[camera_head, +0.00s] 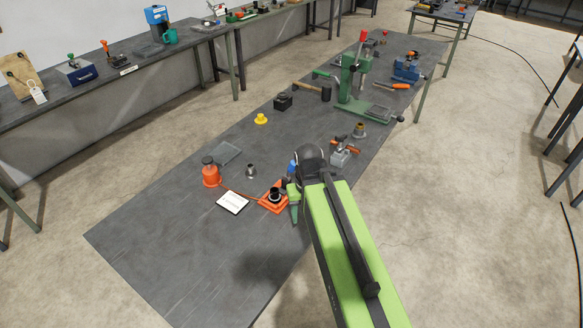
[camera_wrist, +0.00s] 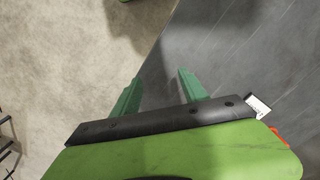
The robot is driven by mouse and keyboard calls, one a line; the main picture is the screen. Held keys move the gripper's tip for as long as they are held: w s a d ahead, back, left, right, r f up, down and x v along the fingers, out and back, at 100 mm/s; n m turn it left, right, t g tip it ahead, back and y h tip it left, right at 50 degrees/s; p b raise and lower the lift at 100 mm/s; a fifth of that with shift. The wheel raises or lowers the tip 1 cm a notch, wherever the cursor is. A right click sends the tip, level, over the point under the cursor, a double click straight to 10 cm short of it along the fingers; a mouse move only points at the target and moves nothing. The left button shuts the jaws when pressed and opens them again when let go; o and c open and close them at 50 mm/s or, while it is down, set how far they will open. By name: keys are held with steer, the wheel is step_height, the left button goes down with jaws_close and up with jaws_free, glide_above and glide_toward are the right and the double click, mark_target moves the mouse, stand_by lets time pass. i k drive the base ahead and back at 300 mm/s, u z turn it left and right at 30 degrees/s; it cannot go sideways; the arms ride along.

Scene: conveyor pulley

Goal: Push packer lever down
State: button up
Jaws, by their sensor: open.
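My gripper (camera_head: 293,200) is at the table's right edge, beside an orange base with a black round part on top (camera_head: 274,198), which looks like the packer. I cannot make out its lever; my arm covers part of that area. In the wrist view my two green fingers (camera_wrist: 157,88) are spread apart with nothing between them, over the table edge and floor. A little orange (camera_wrist: 278,134) shows at the right, behind my gripper's body.
The dark table (camera_head: 150,230) has free room at its near left. Beside the base are a white card (camera_head: 232,202) and an orange pot (camera_head: 211,175). A grey vise-like tool (camera_head: 343,157) and green press (camera_head: 352,80) stand farther along.

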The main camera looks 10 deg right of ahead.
mark_target(290, 169)
steer(key=u, duration=5.75)
steer(key=i, duration=0.1)
steer(key=z, duration=3.4)
steer(key=k, duration=1.15)
steer(key=z, duration=0.9)
steer(key=i, duration=1)
steer(key=u, duration=0.2)
